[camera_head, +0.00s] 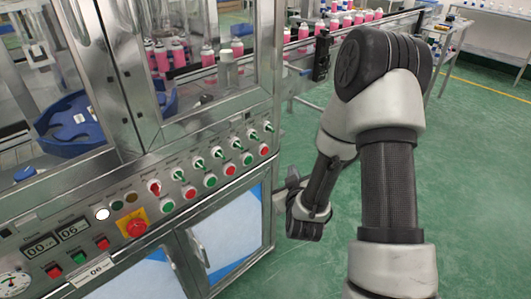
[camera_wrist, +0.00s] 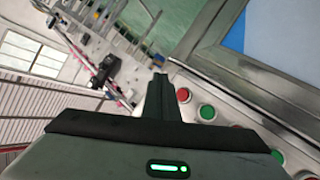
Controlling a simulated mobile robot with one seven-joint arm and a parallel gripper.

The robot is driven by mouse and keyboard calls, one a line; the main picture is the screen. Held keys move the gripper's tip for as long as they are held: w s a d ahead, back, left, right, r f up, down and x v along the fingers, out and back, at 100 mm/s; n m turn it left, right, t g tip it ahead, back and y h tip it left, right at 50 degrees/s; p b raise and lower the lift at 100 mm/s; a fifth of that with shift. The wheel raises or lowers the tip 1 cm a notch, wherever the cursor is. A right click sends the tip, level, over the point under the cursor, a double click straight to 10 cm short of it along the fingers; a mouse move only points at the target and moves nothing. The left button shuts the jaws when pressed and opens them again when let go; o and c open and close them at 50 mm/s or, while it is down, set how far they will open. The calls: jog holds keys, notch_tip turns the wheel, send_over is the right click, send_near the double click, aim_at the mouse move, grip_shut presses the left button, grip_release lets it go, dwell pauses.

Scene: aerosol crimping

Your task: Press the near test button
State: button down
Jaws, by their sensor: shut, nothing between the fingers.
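The control panel (camera_head: 150,213) on the machine front carries a row of alternating red and green buttons. The rightmost red button (camera_head: 264,150) has a green button (camera_head: 248,160) beside it. In the wrist view a red button (camera_wrist: 183,95) and a green button (camera_wrist: 207,112) show to the right of my gripper (camera_wrist: 160,77). Its fingers are shut and empty, with the tips apparently apart from the buttons. In the head view my wrist is right of the panel's right end; the fingertips are not clear there. No label readable here tells which is the near test button.
A red emergency stop (camera_head: 134,228) on a yellow plate and several switches (camera_head: 235,145) sit on the panel. Smaller buttons (camera_head: 79,258) are at lower left. A conveyor with pink cans (camera_head: 303,33) runs behind. Green floor (camera_head: 480,180) is clear at right.

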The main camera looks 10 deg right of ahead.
aim_at(264, 151)
jog(key=w+a, duration=0.5)
jog(key=w, duration=0.2)
jog(key=shift+p, duration=0.4)
jog(key=shift+a, duration=0.1)
dwell(1.7)
jog(key=shift+w+a+b, duration=0.25)
jog(key=shift+w+b, duration=0.05)
jog(key=shift+w, duration=0.1)
jog(key=shift+w+a, duration=0.2)
jog(key=shift+w, duration=0.1)
dwell(0.6)
dwell(0.4)
jog(key=shift+s+d+b, duration=0.35)
jog(key=shift+s+d, duration=0.1)
jog(key=shift+s, duration=0.2)
jog(key=shift+s, duration=0.1)
